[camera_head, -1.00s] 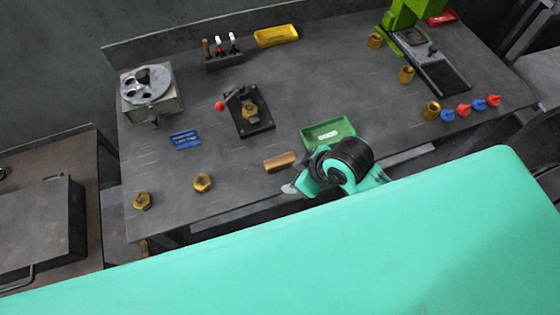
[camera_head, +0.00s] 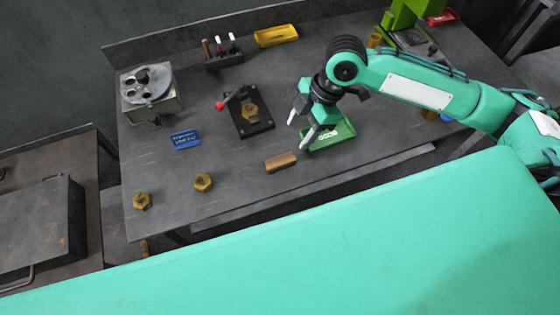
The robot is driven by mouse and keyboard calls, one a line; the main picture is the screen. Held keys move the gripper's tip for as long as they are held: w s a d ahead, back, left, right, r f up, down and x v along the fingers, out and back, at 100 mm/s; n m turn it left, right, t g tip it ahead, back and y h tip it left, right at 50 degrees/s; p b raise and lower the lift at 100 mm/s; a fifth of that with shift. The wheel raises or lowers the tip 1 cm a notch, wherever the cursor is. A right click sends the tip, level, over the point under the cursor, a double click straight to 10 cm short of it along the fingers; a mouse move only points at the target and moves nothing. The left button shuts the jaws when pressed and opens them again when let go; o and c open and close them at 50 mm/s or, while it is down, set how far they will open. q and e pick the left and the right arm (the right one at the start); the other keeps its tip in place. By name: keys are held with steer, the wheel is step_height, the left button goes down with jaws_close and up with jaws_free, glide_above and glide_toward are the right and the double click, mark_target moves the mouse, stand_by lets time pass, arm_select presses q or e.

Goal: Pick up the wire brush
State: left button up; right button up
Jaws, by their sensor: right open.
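A small brown wooden block (camera_head: 281,162), which looks like the wire brush, lies on the dark workbench (camera_head: 240,190) near its front edge. Its bristles cannot be made out. My right gripper (camera_head: 300,128) reaches in from the right, with its light fingertips apart and nothing between them. It hangs above the bench, up and to the right of the brush in the picture, beside the green tray. My left gripper is not in view.
The green tray (camera_head: 345,129) is partly hidden behind my right gripper. A clamp fixture (camera_head: 252,117) with a red-knobbed lever, a blue sign (camera_head: 185,139) and brass nuts (camera_head: 202,181) stand to the left. The bench left of the brush is mostly clear.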

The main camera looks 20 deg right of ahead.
steer(key=p, duration=0.1)
glide_toward(280, 160)
steer(key=x, duration=0.4)
steer(key=shift+s+a+f, duration=0.15)
steer(key=shift+f, duration=0.2)
steer(key=p+x, duration=0.2)
steer(key=x, duration=0.3)
steer(key=shift+a+f, duration=0.1)
steer(key=shift+f, duration=0.15)
steer(key=c, duration=1.1)
